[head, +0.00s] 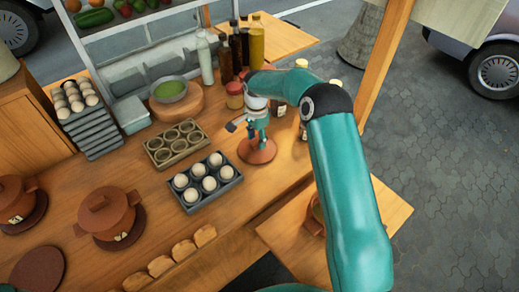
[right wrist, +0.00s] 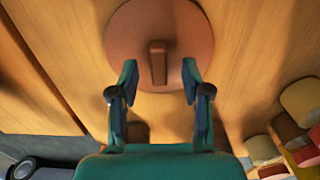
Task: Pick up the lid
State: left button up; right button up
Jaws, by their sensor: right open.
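The lid (head: 258,154) is a round terracotta disc lying on the wooden counter, right of the egg tray. In the right wrist view the lid (right wrist: 122,38) shows with its raised bar handle (right wrist: 158,62) upright at its middle. My right gripper (head: 258,133) is just above the lid, pointing down. In the right wrist view my right gripper (right wrist: 160,82) is open, its fingers on either side of the handle with a gap to each, holding nothing. I cannot tell the exact height above the lid. My left gripper is not in view.
A dark tray of white eggs (head: 207,182) and an empty moulded tray (head: 175,144) stand to the left. Lidded clay pots (head: 107,217) and bread rolls (head: 183,250) are nearer. Bottles (head: 256,42) and a red-lidded jar (head: 234,96) stand behind. The counter's right edge is close.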

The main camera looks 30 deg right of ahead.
notch_tip(320, 180, down, 2)
jog(key=shift+f+b, duration=0.2)
jog(key=shift+b, duration=0.1)
jog(key=shift+c, duration=0.2)
grip_shut()
jog(key=shift+r, duration=0.15)
